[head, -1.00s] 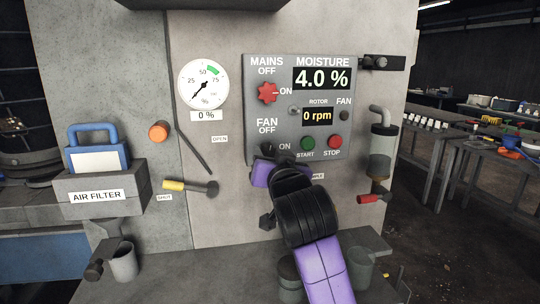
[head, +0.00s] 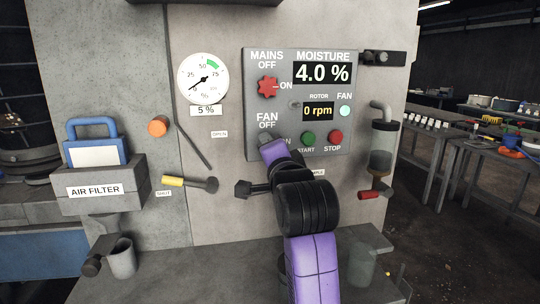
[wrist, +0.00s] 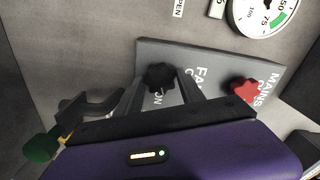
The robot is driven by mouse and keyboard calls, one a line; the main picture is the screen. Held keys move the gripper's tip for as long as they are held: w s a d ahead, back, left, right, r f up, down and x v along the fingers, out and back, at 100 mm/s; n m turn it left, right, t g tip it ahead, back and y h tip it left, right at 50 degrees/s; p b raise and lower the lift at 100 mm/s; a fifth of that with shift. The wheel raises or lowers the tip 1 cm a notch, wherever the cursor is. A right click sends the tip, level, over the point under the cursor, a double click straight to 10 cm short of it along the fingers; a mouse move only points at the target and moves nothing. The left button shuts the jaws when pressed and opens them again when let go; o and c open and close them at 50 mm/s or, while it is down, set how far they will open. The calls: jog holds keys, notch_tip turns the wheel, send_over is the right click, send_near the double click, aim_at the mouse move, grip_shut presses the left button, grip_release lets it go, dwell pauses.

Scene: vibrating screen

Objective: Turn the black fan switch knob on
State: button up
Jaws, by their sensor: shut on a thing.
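The black fan switch knob (wrist: 158,77) sits on the grey control panel (head: 256,90), at the "FAN OFF / ON" label. In the wrist view my gripper (wrist: 160,82) has one finger on each side of the knob and is shut on it. In the head view my gripper (head: 266,140) and purple wrist cover the knob and part of its "ON" label. The fan lamp (head: 345,111) on the panel is lit pale green-white. The round gauge (head: 203,78) stands above a display reading 5 %.
The red mains knob (head: 267,87) is above the fan knob. The green start (head: 308,138) and red stop (head: 335,137) buttons are close to its right. A yellow-ended lever (head: 190,183) and an orange knob (head: 158,126) are on the left.

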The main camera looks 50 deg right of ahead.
jog(key=m+b, duration=0.1)
jog(key=m, duration=0.3)
jog(key=shift+f+b, duration=0.1)
jog(key=shift+b, duration=0.3)
dwell(0.4)
jog(key=o, duration=1.3)
jog(key=b+v, duration=0.1)
jog(key=v, duration=0.6)
jog(key=shift+s+a, duration=0.2)
jog(key=shift+s, duration=0.15)
